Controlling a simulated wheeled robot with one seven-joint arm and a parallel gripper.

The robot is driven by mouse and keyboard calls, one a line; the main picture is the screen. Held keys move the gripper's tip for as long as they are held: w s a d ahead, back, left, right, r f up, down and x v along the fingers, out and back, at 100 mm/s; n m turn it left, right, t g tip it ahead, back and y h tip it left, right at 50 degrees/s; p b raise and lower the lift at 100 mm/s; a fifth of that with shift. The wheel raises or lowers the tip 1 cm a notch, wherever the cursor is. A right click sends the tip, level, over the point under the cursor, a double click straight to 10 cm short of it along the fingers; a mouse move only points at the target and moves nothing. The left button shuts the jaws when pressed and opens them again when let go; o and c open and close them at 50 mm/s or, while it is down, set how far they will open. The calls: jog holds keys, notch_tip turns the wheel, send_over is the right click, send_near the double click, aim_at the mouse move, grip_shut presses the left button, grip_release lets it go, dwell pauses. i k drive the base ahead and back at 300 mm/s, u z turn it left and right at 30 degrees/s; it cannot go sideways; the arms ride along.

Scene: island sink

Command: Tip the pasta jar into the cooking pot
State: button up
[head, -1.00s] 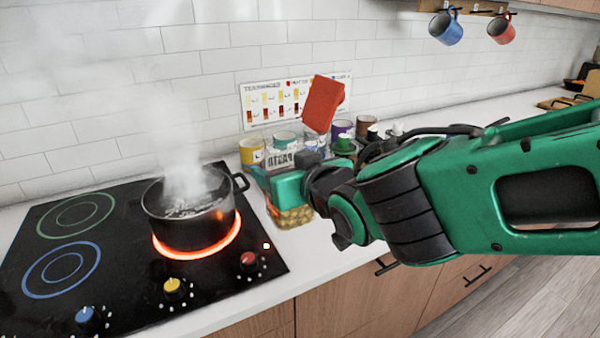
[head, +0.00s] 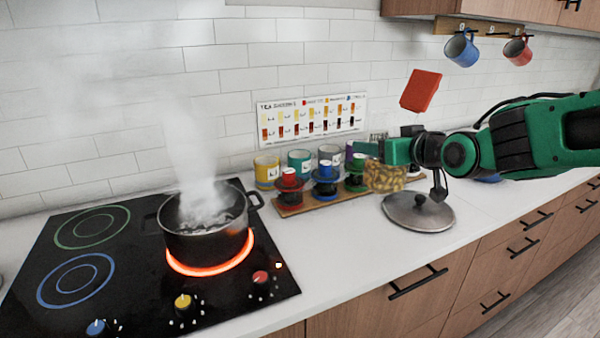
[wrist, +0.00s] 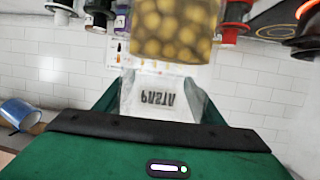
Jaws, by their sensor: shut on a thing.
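My gripper (head: 372,150) is shut on the pasta jar (head: 386,176), a clear jar with yellow-brown pasta in its lower part. The jar is upright, right of the coloured containers and well right of the pot. Whether the jar touches anything is hidden.
A pot lid (head: 418,212) lies on the counter below and right of the jar. A wooden tray (head: 300,208) with red, blue and green-topped containers stands between pot and jar, with mugs behind it. A blue mug (head: 461,48) and a red mug (head: 517,50) hang above.

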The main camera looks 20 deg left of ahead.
aim_at(201, 249)
jog(key=z, duration=0.5)
jog(key=i, duration=0.9)
jog(key=u, duration=1.7)
